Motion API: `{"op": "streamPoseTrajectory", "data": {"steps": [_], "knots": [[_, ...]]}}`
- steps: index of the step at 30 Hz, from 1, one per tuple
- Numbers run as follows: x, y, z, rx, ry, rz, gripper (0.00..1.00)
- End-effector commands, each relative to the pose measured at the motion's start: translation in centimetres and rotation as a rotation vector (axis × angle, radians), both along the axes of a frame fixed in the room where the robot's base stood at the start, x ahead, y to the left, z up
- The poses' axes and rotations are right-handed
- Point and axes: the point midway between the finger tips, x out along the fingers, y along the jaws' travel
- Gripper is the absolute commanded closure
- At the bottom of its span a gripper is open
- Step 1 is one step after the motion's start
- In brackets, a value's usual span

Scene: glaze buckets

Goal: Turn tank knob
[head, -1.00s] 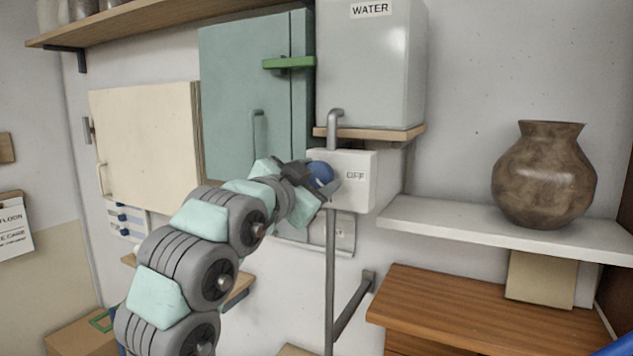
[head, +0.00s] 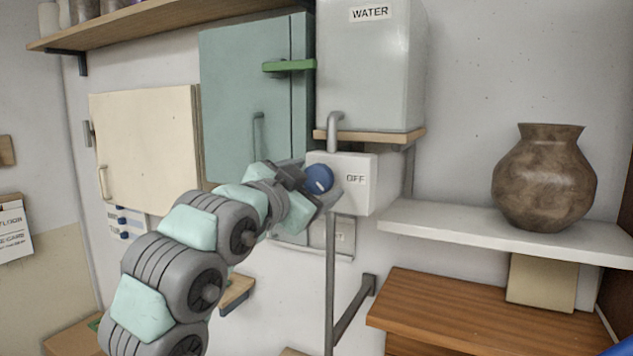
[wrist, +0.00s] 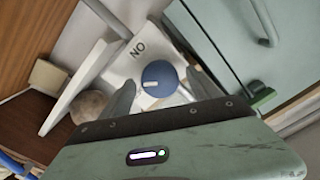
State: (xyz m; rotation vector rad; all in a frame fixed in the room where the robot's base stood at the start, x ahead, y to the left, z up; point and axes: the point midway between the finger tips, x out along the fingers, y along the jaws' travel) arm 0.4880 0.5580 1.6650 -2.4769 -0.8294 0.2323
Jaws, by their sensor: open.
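In the wrist view the knob (wrist: 160,78) has a white pointer mark, and lettering on the box reads NO as seen from there. My gripper (wrist: 159,80) is open, with one finger on each side of the knob and a visible gap to it. In the head view my gripper (head: 312,186) is at the knob's lower left. Whether a fingertip touches the box cannot be told.
The grey WATER tank (head: 370,70) stands above on a small wooden shelf. A green cabinet (head: 245,100) with a green latch (head: 290,66) is close at left. A grey pipe (head: 331,280) runs below the box. A brown vase (head: 545,180) stands on a white shelf (head: 480,232) at right.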

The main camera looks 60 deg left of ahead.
Motion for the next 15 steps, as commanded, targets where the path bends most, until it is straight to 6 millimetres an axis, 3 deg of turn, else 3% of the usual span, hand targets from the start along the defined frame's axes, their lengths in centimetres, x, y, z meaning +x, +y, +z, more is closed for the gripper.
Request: {"op": "streamPoseTrajectory", "data": {"steps": [9,15], "knots": [[-5.3,-3.8,0.0,0.008,-0.002,0.004,0.28],[-7.0,-5.2,0.0,0.004,-0.001,0.002,0.28]]}}
